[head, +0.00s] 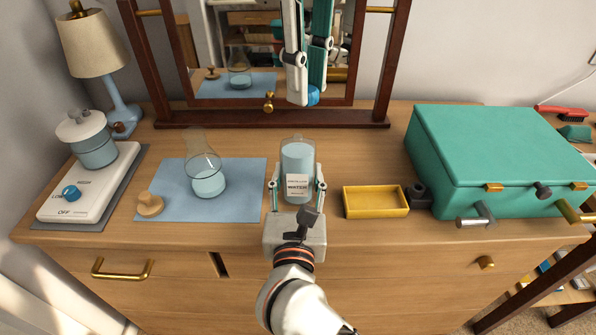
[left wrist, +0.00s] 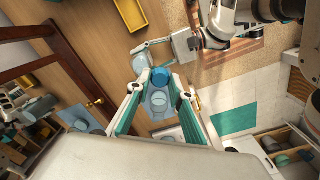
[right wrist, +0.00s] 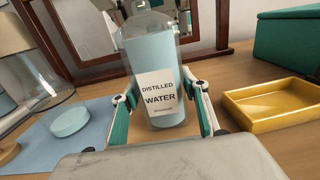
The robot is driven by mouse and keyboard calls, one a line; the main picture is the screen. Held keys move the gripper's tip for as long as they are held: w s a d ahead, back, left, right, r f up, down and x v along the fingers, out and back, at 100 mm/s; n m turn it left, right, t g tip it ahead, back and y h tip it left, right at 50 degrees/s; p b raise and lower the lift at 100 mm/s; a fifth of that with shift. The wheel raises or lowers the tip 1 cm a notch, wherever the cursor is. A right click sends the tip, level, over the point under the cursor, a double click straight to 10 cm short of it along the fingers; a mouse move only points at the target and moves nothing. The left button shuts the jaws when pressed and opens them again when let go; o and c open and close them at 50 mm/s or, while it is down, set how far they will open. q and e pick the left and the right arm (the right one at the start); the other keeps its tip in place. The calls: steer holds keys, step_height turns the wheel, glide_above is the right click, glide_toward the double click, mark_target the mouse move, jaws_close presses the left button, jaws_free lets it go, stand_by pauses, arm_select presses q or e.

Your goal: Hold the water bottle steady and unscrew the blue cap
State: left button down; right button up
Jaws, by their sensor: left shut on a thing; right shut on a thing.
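The clear water bottle (head: 298,160) stands upright on the dresser, and its open top shows no cap. My right gripper (head: 297,190) is shut around its lower body from the front. My left gripper (head: 308,92) points down above and behind the bottle, shut on the blue cap (head: 313,97). The cap is apart from the bottle in the head view. It also shows between the fingertips in the left wrist view (left wrist: 158,76).
A flask (head: 209,182) stands on a blue mat (head: 245,188) with a cork (head: 149,204). A yellow tray (head: 375,202) and green case (head: 490,150) are right. A mirror (head: 225,50) stands behind. A hot plate (head: 75,205) and lamp (head: 92,45) are left.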

arm_select(q)
steer(key=shift+s+r, duration=0.15)
steer(key=shift+s, duration=0.1)
arm_select(e)
steer(key=o, duration=1.6)
steer(key=o, duration=0.4)
steer(key=shift+c, duration=0.2)
steer(key=o, duration=0.4)
steer(key=shift+o, duration=0.2)
